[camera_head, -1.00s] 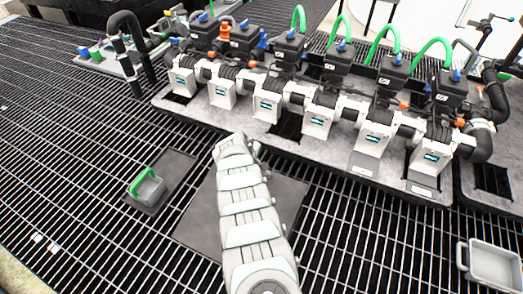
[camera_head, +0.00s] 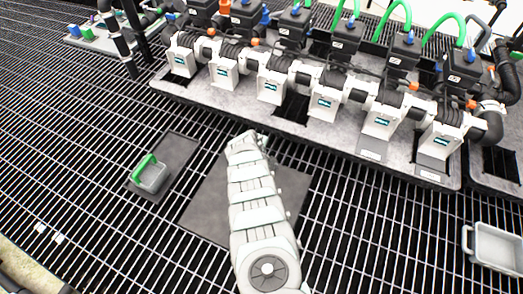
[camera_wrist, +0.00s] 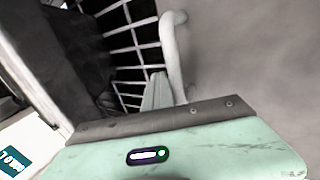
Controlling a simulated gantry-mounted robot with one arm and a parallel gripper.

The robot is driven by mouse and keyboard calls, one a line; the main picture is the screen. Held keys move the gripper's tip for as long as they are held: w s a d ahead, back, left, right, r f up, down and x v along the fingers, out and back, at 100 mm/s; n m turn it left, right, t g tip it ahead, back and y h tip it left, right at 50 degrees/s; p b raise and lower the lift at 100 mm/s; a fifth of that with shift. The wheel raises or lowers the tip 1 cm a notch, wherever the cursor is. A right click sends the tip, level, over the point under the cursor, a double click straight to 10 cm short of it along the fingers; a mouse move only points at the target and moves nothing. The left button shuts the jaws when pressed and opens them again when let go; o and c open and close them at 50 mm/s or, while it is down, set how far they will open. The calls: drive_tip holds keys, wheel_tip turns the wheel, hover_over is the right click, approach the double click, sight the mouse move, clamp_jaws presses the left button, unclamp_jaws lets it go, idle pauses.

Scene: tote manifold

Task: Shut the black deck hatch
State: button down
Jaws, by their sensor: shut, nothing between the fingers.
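A dark flat square plate (camera_head: 205,207) lies on the grating below my arm in the head view; it may be the black deck hatch, but I cannot tell its hinge or how far it stands open. My arm covers its middle. My gripper (camera_wrist: 157,92) shows in the wrist view as pale fingers close together beyond the mint-green housing, shut and empty. A pale curved bar (camera_wrist: 172,50) rises just beyond them; contact is unclear. A dark panel (camera_wrist: 75,45) stands at the left. In the head view the gripper is mostly hidden at the arm's far end.
A row of white valve blocks (camera_head: 271,88) with black pipes stands on a grey base beyond my arm. A small green-handled bin (camera_head: 153,178) sits on another dark plate at the left. A grey tote (camera_head: 497,250) is at the lower right. Open grating lies between.

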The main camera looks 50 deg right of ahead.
drive_tip(key=shift+s+a+f, duration=0.15)
drive_tip(key=shift+s+f, duration=0.05)
drive_tip(key=shift+s, duration=0.05)
wheel_tip(320, 180, up, 14)
drive_tip(key=p, duration=0.9)
drive_tip(key=shift+w+r, duration=0.25)
